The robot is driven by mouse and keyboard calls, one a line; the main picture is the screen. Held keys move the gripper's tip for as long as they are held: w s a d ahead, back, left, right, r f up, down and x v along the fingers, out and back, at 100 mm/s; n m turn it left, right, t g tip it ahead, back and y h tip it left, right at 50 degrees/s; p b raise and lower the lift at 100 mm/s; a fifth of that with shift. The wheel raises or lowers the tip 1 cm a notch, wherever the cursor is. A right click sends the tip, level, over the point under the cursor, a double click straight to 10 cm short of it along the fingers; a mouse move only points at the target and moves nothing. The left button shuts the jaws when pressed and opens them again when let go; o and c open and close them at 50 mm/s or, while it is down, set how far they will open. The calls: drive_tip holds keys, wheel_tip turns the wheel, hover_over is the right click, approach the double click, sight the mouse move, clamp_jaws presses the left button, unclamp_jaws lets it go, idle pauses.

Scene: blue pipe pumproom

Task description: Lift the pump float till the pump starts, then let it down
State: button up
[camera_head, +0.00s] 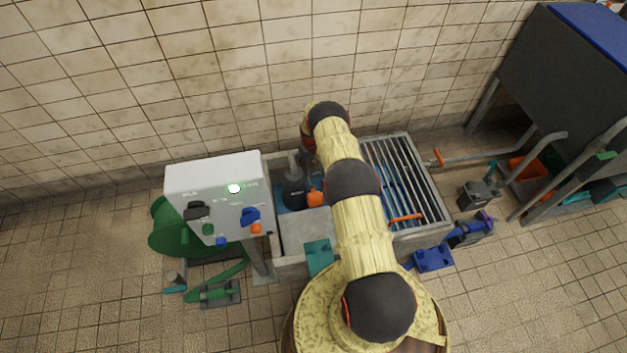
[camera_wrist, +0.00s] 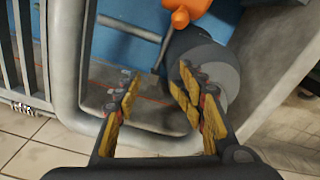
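The orange pump float (camera_head: 315,196) sits in the sump beside the dark pump (camera_head: 294,192), partly hidden by my arm. In the wrist view the float (camera_wrist: 186,12) is at the top edge, next to the dark pump body (camera_wrist: 195,50). My gripper (camera_wrist: 157,82) is open, its two yellow-padded fingers apart with nothing held between them. The float lies beyond the fingertips, not between them. A thin grey T-shaped piece (camera_wrist: 158,60) shows beyond the gap.
A metal grating (camera_head: 405,185) with an orange handle (camera_head: 406,217) covers the sump's right part. The tiled wall is close behind; the sump's frame (camera_wrist: 68,60) is near my fingers.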

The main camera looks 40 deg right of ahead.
sight(314, 194)
drive_tip(key=shift+r, duration=0.1)
idle(0.7)
drive_tip(key=shift+r, duration=0.1)
wheel_tip(314, 194, up, 12)
idle(0.6)
drive_tip(key=s+a+f+p, duration=0.1)
drive_tip(key=s+f, duration=0.2)
drive_tip(key=f, duration=0.4)
drive_tip(key=s+a+f+p, duration=0.1)
drive_tip(key=s+a+f, duration=0.1)
drive_tip(key=f, duration=0.6)
drive_tip(key=s+a+f+p, duration=0.1)
drive_tip(key=s+a+f, duration=0.1)
drive_tip(key=s+f, duration=0.2)
wheel_tip(314, 194, down, 4)
drive_tip(key=shift+s+r, duration=0.1)
drive_tip(key=shift+s, duration=0.05)
wheel_tip(314, 194, down, 8)
drive_tip(key=b, duration=0.3)
drive_tip(key=shift+c, duration=1.3)
clamp_jaws()
